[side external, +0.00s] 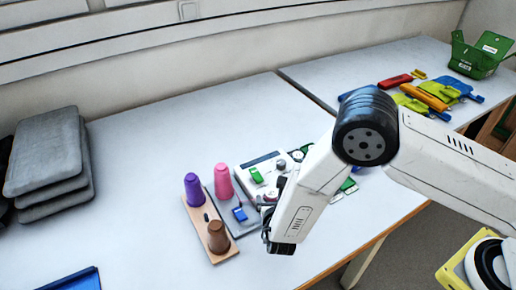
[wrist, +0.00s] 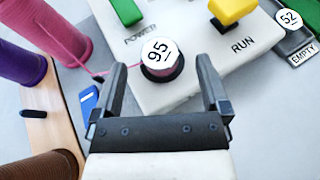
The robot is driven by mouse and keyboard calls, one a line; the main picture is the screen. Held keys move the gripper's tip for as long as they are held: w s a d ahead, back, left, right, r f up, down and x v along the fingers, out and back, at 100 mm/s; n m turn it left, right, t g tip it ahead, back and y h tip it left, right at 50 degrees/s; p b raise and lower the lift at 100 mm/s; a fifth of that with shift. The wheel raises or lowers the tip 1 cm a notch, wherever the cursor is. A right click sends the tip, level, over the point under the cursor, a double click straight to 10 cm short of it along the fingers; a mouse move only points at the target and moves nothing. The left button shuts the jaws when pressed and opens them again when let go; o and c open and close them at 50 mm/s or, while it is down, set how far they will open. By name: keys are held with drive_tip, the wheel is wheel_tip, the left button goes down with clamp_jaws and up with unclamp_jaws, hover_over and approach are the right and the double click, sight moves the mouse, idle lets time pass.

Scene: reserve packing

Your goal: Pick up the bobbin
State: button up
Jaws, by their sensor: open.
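The bobbin (wrist: 163,62) shows in the wrist view, with a white top marked 95 and a dark pink rim. It sits upright on a white machine (wrist: 215,48), and a pink thread runs to it from the pink cone (wrist: 62,30). My gripper (wrist: 162,72) is open, and the bobbin appears between its fingertips, with a gap on both sides. I cannot tell whether the fingertips are level with it or above it. In the side view my gripper (side external: 278,222) is over the machine's near side, and my arm hides part of the machine.
Purple (side external: 194,190), pink (side external: 223,181) and brown (side external: 218,237) cones stand left of my gripper. The machine has a green switch (wrist: 126,11) and a yellow switch (wrist: 232,10). A dark tray marked EMPTY (wrist: 298,50) is at the right. The table's left part is largely clear.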

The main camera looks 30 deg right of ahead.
drive_tip(key=shift+x, duration=0.95)
clamp_jaws()
drive_tip(key=shift+r, duration=0.1)
drive_tip(key=shift+r, duration=0.7)
drive_tip(key=s+d+r, duration=0.3)
drive_tip(key=s+r, duration=0.8)
drive_tip(key=s, duration=0.2)
drive_tip(key=shift+s+d+r, duration=0.2)
drive_tip(key=shift+s+d, duration=0.1)
drive_tip(key=shift+d, duration=0.1)
